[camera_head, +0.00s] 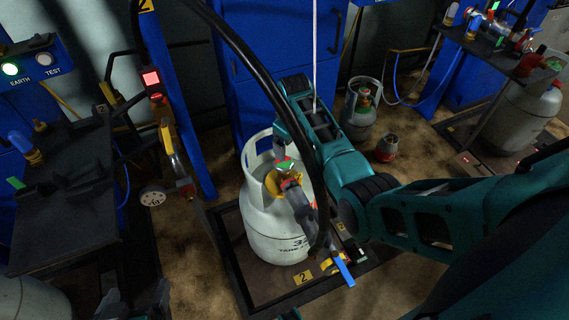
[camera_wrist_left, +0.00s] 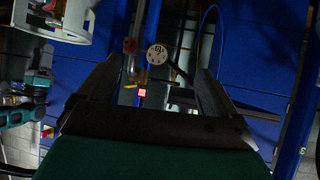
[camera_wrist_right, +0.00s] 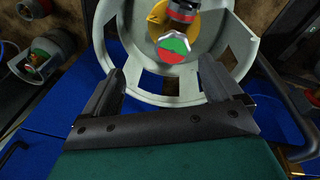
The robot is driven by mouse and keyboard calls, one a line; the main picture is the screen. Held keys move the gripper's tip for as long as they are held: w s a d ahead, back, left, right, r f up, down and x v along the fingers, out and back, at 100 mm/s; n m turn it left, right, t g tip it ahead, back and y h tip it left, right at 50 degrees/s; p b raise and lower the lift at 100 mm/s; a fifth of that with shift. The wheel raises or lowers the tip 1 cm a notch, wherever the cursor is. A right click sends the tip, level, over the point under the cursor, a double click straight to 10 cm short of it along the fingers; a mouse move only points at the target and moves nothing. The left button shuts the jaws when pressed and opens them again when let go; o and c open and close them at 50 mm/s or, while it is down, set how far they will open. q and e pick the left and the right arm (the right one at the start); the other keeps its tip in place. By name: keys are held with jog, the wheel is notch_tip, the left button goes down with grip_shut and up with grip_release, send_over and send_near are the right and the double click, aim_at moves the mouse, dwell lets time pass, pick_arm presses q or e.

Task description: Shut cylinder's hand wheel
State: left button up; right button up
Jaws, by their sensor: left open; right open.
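The white gas cylinder (camera_head: 275,235) stands upright on a dark framed platform, a dark hose fitting at its valve. Its hand wheel (camera_head: 286,164), green, white and red, sits inside the collar above a yellow valve part. In the right wrist view the hand wheel (camera_wrist_right: 176,52) lies ahead, just beyond the fingertips of my right gripper (camera_wrist_right: 162,78). That gripper is open and empty, apart from the wheel; in the head view it is largely hidden by my arm and the hose. My left gripper (camera_wrist_left: 158,75) is open and empty, far from the cylinder, low at left in the head view (camera_head: 137,300).
A black hose (camera_head: 245,50) arches down across my right arm. A dark bench (camera_head: 70,220) is further left. A smaller cylinder (camera_head: 360,110) and red canister (camera_head: 388,148) stand behind right.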

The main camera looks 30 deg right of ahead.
aim_at(284, 163)
notch_tip(284, 163, up, 4)
jog(key=w+a+g+b, duration=0.1)
jog(key=w+g, duration=0.1)
jog(key=shift+n+y, duration=0.3)
jog(key=shift+y, duration=0.1)
notch_tip(284, 163, down, 13)
jog(key=b, duration=0.6)
jog(key=shift+a, duration=0.15)
jog(key=c, duration=1)
jog(key=shift+c, duration=0.2)
